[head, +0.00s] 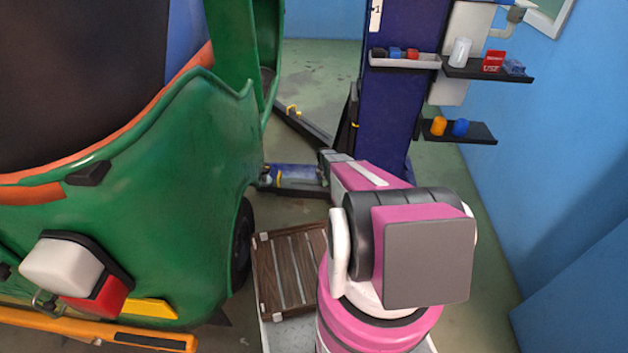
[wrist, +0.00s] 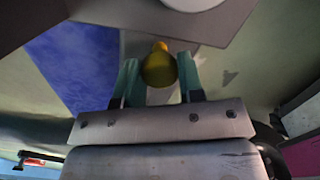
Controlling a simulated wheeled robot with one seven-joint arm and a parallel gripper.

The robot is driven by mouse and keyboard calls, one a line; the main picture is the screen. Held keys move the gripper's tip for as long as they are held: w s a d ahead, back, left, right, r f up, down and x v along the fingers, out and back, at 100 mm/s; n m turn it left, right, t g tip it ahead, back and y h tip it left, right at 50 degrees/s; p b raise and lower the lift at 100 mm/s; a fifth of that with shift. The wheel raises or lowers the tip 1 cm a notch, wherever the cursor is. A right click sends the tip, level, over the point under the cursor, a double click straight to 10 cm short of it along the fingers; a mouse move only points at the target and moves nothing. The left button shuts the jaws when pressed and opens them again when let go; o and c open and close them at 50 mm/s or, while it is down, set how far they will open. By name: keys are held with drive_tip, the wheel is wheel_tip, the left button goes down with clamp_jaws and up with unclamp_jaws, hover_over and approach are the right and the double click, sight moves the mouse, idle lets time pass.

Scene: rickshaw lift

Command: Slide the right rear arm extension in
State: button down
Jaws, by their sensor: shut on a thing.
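In the wrist view the two teal fingers of my gripper (wrist: 158,62) are shut on a small yellow knob (wrist: 160,70), one finger on each side. A grey flat piece (wrist: 215,25) with a pale round part lies just beyond the knob, and a blue surface (wrist: 75,65) shows to the left. In the head view a blue lift arm (head: 298,174) lies low between the green vehicle and the blue column. My wrist is at its right end. The fingers and the knob are hidden there, and how far the extension sticks out is hard to tell.
The green rickshaw (head: 150,200) fills the left side. The blue lift column (head: 400,110) stands behind my arm, with shelves of small items (head: 488,68) to its right. Another lift arm (head: 300,125) lies farther back. A wooden slatted platform (head: 287,270) is on the floor near the wheel.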

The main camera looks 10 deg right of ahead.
drive_tip(key=shift+s+d, duration=0.2)
drive_tip(key=shift+d, duration=0.4)
drive_tip(key=c, duration=0.7)
unclamp_jaws()
drive_tip(key=shift+c, duration=0.2)
wheel_tip(320, 180, up, 11)
